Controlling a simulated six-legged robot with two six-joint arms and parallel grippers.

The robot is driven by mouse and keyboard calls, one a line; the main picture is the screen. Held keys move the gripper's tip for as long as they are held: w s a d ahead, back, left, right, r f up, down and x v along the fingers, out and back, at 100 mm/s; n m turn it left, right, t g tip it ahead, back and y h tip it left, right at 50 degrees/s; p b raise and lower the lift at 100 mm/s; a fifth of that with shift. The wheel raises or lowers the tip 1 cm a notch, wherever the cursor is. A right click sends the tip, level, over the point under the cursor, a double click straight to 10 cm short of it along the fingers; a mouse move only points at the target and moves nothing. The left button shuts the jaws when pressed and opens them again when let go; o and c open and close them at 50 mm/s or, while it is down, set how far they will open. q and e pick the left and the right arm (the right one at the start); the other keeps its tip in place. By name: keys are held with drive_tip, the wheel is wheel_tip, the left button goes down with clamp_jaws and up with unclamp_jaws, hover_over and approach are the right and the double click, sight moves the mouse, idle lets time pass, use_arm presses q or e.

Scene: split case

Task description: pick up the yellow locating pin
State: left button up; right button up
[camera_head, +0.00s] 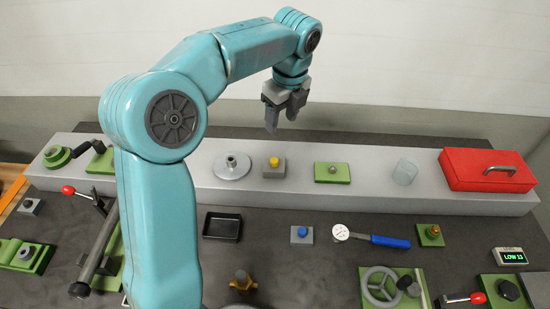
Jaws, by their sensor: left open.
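The yellow locating pin (274,162) stands upright in a small grey block (274,171) on the raised grey shelf. My left gripper (282,118) hangs above and behind the pin, fingers pointing down, open and apart from it. Nothing shows between its fingers. My left arm comes in from the lower left and arches over the shelf. My right gripper is not in view.
On the shelf (390,200) a round metal flange (232,165) stands left of the pin and a green plate (332,172) right of it. A clear cup (405,171) and a red case (487,169) are farther right.

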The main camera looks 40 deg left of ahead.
use_arm(q)
hover_over(275, 160)
drive_tip(key=d, duration=0.1)
wheel_tip(275, 160, down, 10)
drive_tip(key=shift+s+r, duration=0.15)
drive_tip(key=shift+r, duration=0.1)
drive_tip(key=shift+s+f, duration=0.1)
drive_tip(key=shift+f, duration=0.5)
drive_tip(key=f, duration=0.2)
drive_tip(key=a+f+p, duration=0.1)
drive_tip(key=f, duration=0.2)
drive_tip(key=shift+f, duration=0.15)
clamp_jaws()
